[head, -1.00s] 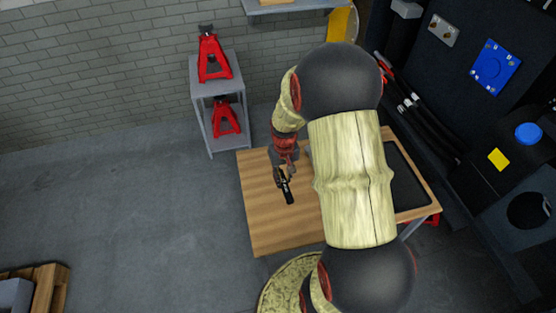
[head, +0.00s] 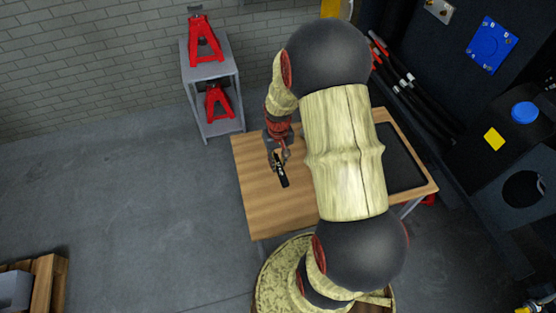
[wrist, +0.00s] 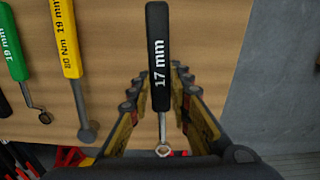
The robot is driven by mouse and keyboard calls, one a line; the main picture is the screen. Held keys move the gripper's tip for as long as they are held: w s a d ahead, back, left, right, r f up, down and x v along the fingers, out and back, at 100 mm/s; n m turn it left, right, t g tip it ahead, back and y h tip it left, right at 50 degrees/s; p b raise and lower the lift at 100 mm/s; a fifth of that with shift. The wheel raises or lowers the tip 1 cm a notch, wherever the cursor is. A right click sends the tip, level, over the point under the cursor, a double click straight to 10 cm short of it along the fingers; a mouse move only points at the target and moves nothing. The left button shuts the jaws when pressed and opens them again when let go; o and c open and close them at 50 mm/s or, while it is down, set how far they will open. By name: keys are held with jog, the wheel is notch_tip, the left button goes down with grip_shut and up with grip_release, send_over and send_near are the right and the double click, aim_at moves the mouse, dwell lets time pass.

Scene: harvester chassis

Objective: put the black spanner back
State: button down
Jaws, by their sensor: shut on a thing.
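The black spanner (wrist: 157,48), marked 17 mm, has a dark handle and a metal ring end. In the wrist view it lies between the fingers of my gripper (wrist: 162,75), its ring end towards the palm. In the head view my gripper (head: 279,158) is over the left part of the wooden table (head: 250,205), with the spanner (head: 282,177) sticking out towards the front. My gripper is shut on the spanner. I cannot tell how high it is above the wood. My arm hides the middle of the table.
A black tray or mat (head: 402,165) is on the table's right. A grey shelf (head: 209,72) holds red jack stands.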

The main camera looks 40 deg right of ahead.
jog(key=shift+f+b, duration=1.5)
jog(key=shift+f, duration=1.45)
jog(key=c, duration=1.6)
grip_release()
jog(key=shift+o, duration=0.2)
notch_tip(320, 180, up, 12)
jog(key=shift+r, duration=0.1)
